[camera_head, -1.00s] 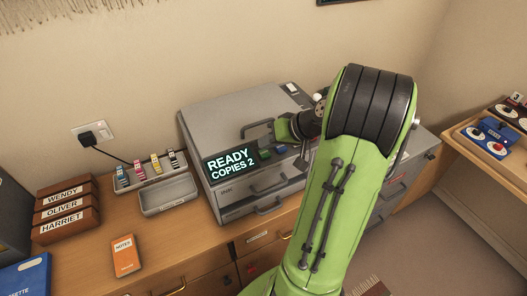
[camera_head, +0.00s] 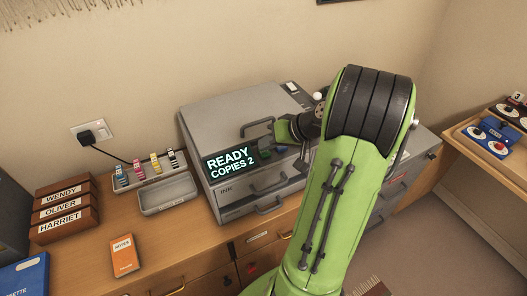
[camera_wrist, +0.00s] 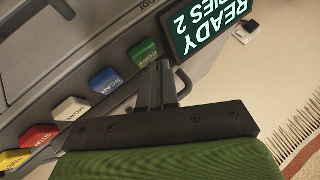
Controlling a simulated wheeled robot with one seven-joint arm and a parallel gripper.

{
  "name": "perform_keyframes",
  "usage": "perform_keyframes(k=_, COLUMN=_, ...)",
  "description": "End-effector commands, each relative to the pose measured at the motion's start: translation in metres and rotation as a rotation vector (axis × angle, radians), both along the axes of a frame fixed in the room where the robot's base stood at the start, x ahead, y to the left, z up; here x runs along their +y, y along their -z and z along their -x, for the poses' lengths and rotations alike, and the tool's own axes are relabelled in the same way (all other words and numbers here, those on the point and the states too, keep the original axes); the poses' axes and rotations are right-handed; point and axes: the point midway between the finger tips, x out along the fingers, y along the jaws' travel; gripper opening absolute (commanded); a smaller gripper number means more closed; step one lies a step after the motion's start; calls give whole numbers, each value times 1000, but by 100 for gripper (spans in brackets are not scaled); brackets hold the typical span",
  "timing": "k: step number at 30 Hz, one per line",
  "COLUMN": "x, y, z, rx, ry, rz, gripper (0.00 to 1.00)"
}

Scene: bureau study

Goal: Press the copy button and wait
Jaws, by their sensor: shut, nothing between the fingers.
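The copier (camera_head: 205,110) is a grey machine on the wooden desk. Its dark display (camera_head: 229,162) reads READY, COPIES 2; it also shows in the wrist view (camera_wrist: 205,25). In the wrist view the green button (camera_wrist: 143,53) is labelled COPY and is nearest the display. A blue SCAN button (camera_wrist: 106,80) sits beside it. My gripper (camera_wrist: 160,72) is shut and empty, its tips close beside the green button. I cannot tell whether they touch it. In the head view my gripper (camera_head: 285,138) is over the copier's front, partly hidden by my arm.
White (camera_wrist: 70,108), red (camera_wrist: 40,137) and yellow (camera_wrist: 14,160) buttons continue the row. A grey tray (camera_head: 168,195), a holder with colored cartridges (camera_head: 148,172), labelled boxes (camera_head: 66,205) and an orange notebook (camera_head: 124,257) stand left of the copier.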

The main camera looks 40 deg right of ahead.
Motion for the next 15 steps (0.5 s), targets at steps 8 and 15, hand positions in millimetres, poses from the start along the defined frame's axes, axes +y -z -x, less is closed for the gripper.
perform_keyframes(k=8, x=0, y=1, z=0, rx=0, ry=0, rz=0, gripper=0)
perform_keyframes(k=15, x=0, y=4, z=0, rx=0, ry=0, rz=0, gripper=0)
